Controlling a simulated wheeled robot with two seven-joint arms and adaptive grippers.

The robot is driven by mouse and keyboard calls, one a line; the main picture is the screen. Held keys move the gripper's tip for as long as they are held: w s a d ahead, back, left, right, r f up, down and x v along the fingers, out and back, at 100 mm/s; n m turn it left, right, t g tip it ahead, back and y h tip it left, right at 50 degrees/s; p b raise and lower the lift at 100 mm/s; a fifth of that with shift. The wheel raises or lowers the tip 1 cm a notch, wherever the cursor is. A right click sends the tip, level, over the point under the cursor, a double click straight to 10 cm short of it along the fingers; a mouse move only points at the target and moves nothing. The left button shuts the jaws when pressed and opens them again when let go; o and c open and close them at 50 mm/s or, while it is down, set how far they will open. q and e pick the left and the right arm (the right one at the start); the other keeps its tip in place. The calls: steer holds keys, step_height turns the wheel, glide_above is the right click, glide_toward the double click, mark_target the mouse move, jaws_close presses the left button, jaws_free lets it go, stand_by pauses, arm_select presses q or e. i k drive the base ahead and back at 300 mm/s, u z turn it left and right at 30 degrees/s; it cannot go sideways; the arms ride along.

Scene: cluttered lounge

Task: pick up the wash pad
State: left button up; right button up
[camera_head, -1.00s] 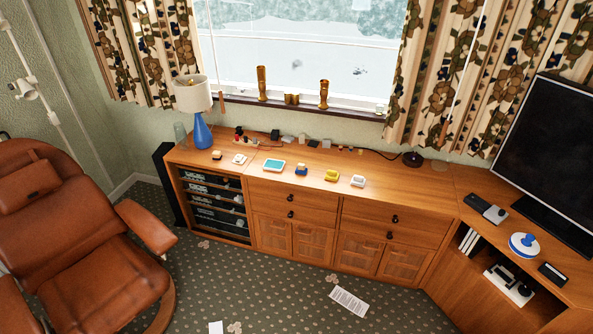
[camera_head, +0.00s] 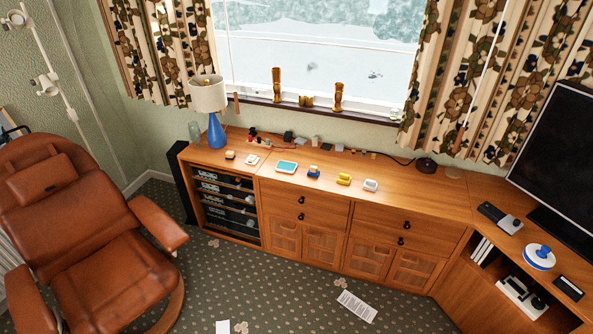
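Several small items lie in a row on the wooden sideboard (camera_head: 420,195) under the window. They are a flat teal-and-white piece (camera_head: 287,167), a blue-and-cream piece (camera_head: 313,172), a yellow piece (camera_head: 344,179), a white piece (camera_head: 370,185) and a pale piece (camera_head: 252,160). A round white-and-blue object (camera_head: 539,257) lies on the right-hand cabinet. I cannot tell at this size which of these is the wash pad. Neither of my grippers is in view.
A blue lamp (camera_head: 216,132) stands at the sideboard's left end. A brown recliner (camera_head: 100,235) fills the left. A television (camera_head: 560,150) stands at right. The patterned carpet (camera_head: 270,290) is mostly open, with a paper sheet (camera_head: 357,306) on it.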

mark_target(313, 172)
steer(key=z, duration=0.5)
steer(key=i, duration=1.2)
steer(key=z, duration=0.45)
